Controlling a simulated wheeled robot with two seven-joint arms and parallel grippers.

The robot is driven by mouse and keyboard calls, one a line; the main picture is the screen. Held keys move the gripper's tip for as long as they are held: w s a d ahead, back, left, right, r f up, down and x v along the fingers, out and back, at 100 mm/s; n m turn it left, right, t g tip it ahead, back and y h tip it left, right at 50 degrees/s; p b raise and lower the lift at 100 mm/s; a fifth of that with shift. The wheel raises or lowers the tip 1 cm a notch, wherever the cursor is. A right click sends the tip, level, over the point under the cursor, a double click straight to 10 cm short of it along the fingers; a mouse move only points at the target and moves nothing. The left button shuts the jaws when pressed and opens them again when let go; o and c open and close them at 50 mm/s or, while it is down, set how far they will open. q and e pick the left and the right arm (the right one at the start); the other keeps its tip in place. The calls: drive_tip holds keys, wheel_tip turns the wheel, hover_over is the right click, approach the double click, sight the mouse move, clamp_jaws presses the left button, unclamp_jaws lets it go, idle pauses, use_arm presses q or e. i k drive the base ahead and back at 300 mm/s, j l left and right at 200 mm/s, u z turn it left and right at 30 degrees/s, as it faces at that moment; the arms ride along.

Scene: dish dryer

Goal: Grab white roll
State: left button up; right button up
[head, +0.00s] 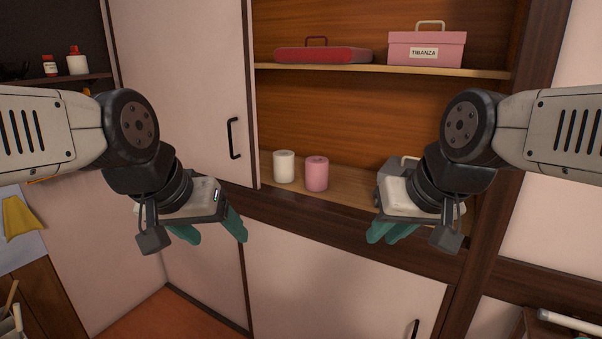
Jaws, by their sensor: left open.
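A white roll (284,167) stands upright on the lower shelf of an open cabinet, in the middle of the head view. A pink roll (316,174) stands just to its right. My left gripper (215,233) is open and empty, in front of the cabinet, lower and to the left of the white roll. My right gripper (390,233) is lower and to the right of both rolls, with teal fingers pointing down. Its fingers are partly hidden by its own body, so its opening is unclear. Neither gripper touches a roll.
A sliding door (185,80) with a black handle covers the cabinet's left part. The upper shelf (380,70) holds a red case (325,56) and a pink box (427,49). A grey object on the lower shelf is partly behind my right arm. Lower doors (340,280) are closed.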

sight(284, 172)
drive_tip(key=i+j, duration=0.3)
drive_tip(key=i, duration=0.15)
drive_tip(key=i+j+u, duration=0.1)
drive_tip(key=i+j, duration=0.2)
drive_tip(key=i, duration=0.2)
drive_tip(key=i+j, duration=0.3)
drive_tip(key=i, duration=0.15)
